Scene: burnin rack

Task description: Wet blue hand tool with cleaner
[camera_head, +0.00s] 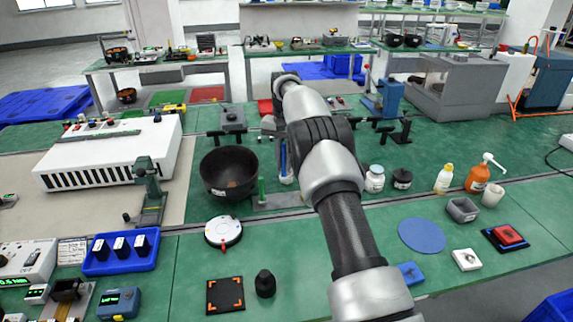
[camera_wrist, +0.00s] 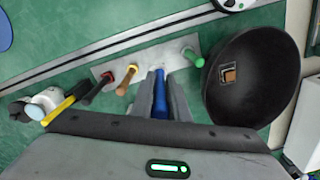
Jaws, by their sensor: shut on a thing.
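In the wrist view my gripper (camera_wrist: 161,76) is shut on the blue handle (camera_wrist: 160,97) of the blue hand tool. The handle stands between the two grey fingers, at the grey holder strip (camera_wrist: 143,62). I cannot tell whether the tool is still seated in the strip. In the head view the blue tool (camera_head: 283,158) shows left of my arm, which hides most of the gripper. An orange pump bottle (camera_head: 478,178) and a white bottle with a yellow band (camera_head: 443,179) stand at the right. I cannot read which one holds cleaner.
A black bowl (camera_wrist: 255,85) is close on the right. A white jar (camera_head: 374,179) and a dark jar (camera_head: 402,179) stand right of my arm.

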